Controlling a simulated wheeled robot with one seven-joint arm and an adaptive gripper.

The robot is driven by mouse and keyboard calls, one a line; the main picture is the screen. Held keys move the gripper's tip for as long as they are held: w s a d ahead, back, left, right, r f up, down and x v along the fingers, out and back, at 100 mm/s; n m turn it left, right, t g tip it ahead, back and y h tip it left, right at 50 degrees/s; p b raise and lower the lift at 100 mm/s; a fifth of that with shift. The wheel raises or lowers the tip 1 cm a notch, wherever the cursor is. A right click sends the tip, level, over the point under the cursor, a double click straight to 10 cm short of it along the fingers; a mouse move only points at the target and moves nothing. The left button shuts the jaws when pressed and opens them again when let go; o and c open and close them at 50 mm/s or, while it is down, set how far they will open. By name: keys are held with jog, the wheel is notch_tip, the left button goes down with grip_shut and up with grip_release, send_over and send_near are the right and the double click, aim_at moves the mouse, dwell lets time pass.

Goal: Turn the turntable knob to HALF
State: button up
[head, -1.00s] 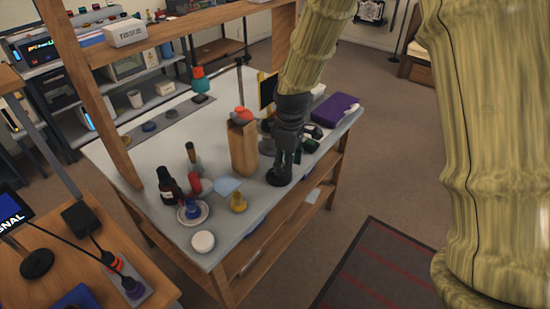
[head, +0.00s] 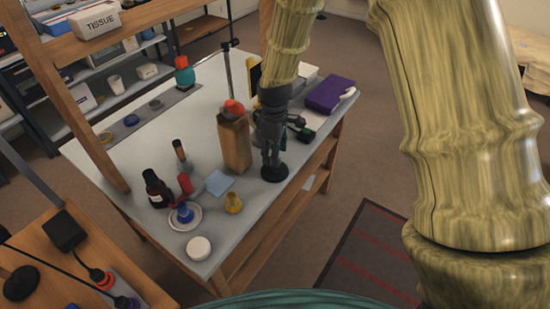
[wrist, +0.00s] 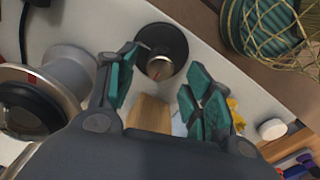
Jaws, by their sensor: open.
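My gripper (head: 272,148) points down at the front right edge of the pale worktable (head: 118,166). Its teal-padded fingers are apart in the wrist view (wrist: 162,68), with nothing held between them. A round black piece (wrist: 174,42) with a metallic centre shows just beyond the fingertips. In the head view this black round piece (head: 275,174) lies directly below my gripper. Contact cannot be told. I cannot tell for certain whether it is the turntable knob, and no HALF mark is readable.
A yellow piece (head: 234,203), a white lid (head: 199,248) and a dark bottle (head: 156,189) are further left. A purple case (head: 329,95) lies behind right. A silver-and-black cylinder (wrist: 68,72) is close by.

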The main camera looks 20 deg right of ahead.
jog(key=shift+f, duration=2)
jog(key=c, duration=1)
